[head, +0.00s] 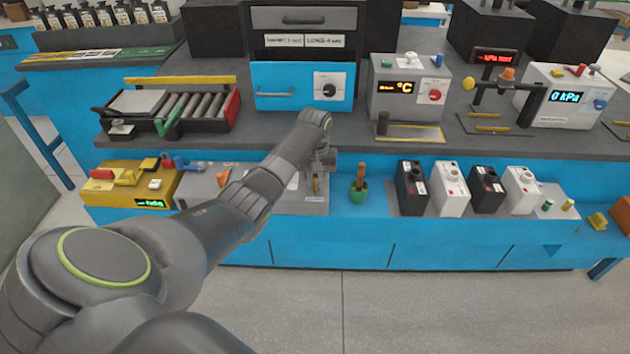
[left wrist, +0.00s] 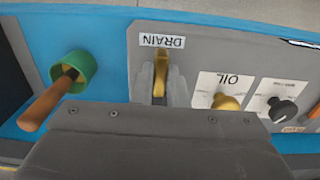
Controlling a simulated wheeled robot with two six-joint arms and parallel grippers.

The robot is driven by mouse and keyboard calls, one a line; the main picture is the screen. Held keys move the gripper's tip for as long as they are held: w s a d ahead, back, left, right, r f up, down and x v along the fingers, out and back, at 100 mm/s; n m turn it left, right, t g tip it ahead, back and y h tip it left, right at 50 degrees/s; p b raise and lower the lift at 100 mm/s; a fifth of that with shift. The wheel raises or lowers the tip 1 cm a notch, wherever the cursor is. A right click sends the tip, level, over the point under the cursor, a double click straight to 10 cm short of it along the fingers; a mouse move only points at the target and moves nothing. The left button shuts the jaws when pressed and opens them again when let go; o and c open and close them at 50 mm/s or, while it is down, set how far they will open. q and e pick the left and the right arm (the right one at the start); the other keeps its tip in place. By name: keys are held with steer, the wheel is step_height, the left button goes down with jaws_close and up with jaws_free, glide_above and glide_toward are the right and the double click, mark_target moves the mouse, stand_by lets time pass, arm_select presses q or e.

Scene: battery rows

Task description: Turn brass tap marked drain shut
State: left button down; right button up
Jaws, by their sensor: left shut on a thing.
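The brass tap (left wrist: 161,70) sits on a grey panel (left wrist: 205,52) under an upside-down DRAIN label (left wrist: 162,41) in the left wrist view. My left gripper (left wrist: 160,82) has one finger on each side of the tap's handle and is shut on it. In the head view my left gripper (head: 317,168) reaches down to the panel on the blue bench, and a bit of the brass tap (head: 316,185) shows below it. The gripper hides the tap's base. I cannot tell how far the tap is turned. My right gripper is not in view.
Beside the tap stands a green cup (head: 359,194) with a brown-handled tool. A second brass tap marked OIL (left wrist: 228,101) and a black knob (left wrist: 283,109) sit on the panel's other side. Black and white boxes (head: 448,190) stand right of the cup.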

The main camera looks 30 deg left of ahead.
arm_select(q)
steer(key=shift+r, duration=0.1)
steer(key=m+p, duration=0.3)
steer(key=shift+r, duration=0.15)
steer(key=m+p, duration=0.2)
steer(key=m, duration=0.2)
steer(key=shift+m, duration=0.4)
steer(key=m+p, duration=0.1)
steer(key=m, duration=0.4)
steer(key=shift+w, duration=0.1)
steer(key=m+p, duration=0.1)
steer(key=m, duration=0.4)
steer(key=shift+m, duration=0.3)
steer(key=c, duration=1.4)
jaws_free()
steer(key=shift+f, duration=0.2)
steer(key=shift+c, duration=0.2)
steer(key=shift+r, duration=0.1)
